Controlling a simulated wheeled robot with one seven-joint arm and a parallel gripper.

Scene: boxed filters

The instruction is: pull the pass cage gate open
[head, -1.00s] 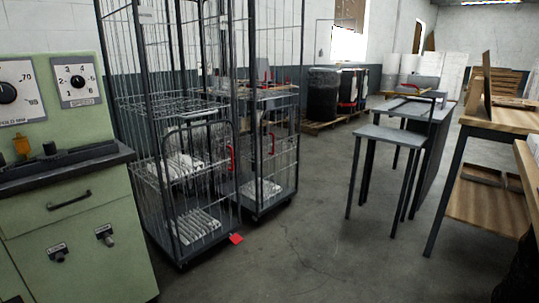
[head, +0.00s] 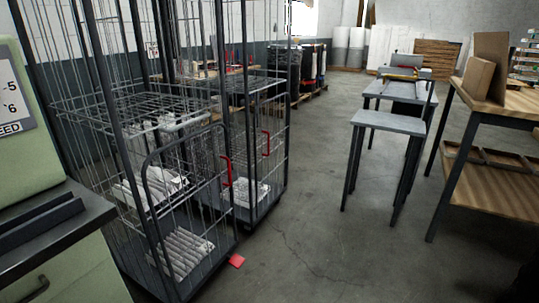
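Two tall wire roll cages stand side by side left of centre. The nearer cage (head: 126,163) has a low mesh gate with an arched grey frame (head: 183,141) and a red handle (head: 226,170). This gate appears shut across the cage's front side. White wrapped packs (head: 184,252) lie inside on its floor and shelf. The farther cage (head: 284,160) also has a red handle (head: 265,143) and holds white packs (head: 247,192). I cannot tell from any label which one is the pass cage. My gripper is not in view.
A red piece (head: 237,261) lies on the floor by the nearer cage's front corner. A green machine cabinet (head: 75,275) stands at near left. A grey table (head: 388,121) and a wooden workbench (head: 478,199) stand to the right. The floor between (head: 310,240) is clear.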

